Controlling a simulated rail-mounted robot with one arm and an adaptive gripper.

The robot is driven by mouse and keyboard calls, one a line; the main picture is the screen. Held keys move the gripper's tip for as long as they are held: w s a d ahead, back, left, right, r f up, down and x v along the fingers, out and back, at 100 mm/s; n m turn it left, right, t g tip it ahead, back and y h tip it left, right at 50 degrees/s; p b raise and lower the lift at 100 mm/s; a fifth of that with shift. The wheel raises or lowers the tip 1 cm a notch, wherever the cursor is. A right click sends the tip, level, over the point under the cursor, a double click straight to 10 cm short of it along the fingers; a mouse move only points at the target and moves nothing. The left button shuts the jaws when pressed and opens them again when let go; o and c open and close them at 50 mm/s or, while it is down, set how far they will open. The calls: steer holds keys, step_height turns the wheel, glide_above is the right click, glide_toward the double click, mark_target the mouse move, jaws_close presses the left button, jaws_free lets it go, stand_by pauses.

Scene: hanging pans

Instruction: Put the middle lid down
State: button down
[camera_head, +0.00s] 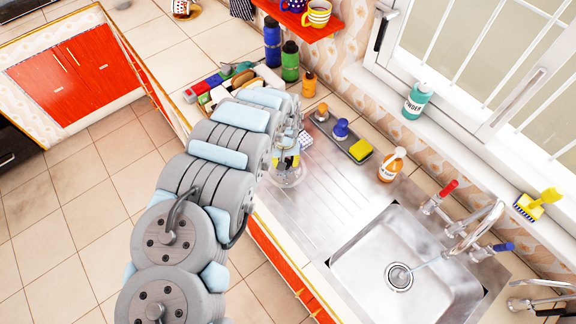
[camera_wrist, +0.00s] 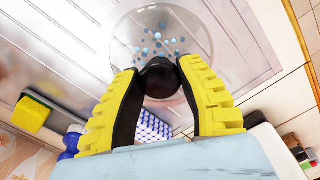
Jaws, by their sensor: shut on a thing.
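A clear glass lid (camera_wrist: 125,42) with a black knob (camera_wrist: 160,78) shows in the wrist view. My gripper (camera_wrist: 160,72) has yellow and black fingers and is shut on the knob. In the head view the lid (camera_head: 288,176) is over the left part of the metal drainboard (camera_head: 318,205), just beyond my arm. My gripper (camera_head: 286,150) is mostly hidden behind my arm there. I cannot tell whether the lid touches the drainboard.
The sink (camera_head: 365,262) lies to the right of the drainboard. A yellow sponge (camera_head: 360,149), a blue-handled brush (camera_head: 341,129) and an orange soap bottle (camera_head: 391,165) stand along the back. The drainboard's middle is clear.

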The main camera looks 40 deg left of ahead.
mark_target(288, 162)
steer(key=shift+w+f, duration=0.2)
steer(key=shift+f, duration=0.2)
steer(key=shift+w+a+f, duration=0.15)
steer(key=shift+w+f, duration=0.4)
steer(key=shift+w+a, duration=0.15)
steer(key=shift+f, duration=0.1)
steer(key=shift+f, duration=0.1)
steer(key=shift+w+f, duration=0.15)
steer(key=shift+f, duration=0.15)
steer(key=shift+a+f+b, duration=0.1)
steer(key=shift+f+b, duration=0.2)
steer(key=shift+f, duration=1.1)
steer(key=shift+f, duration=0.1)
steer(key=c, duration=0.7)
jaws_free()
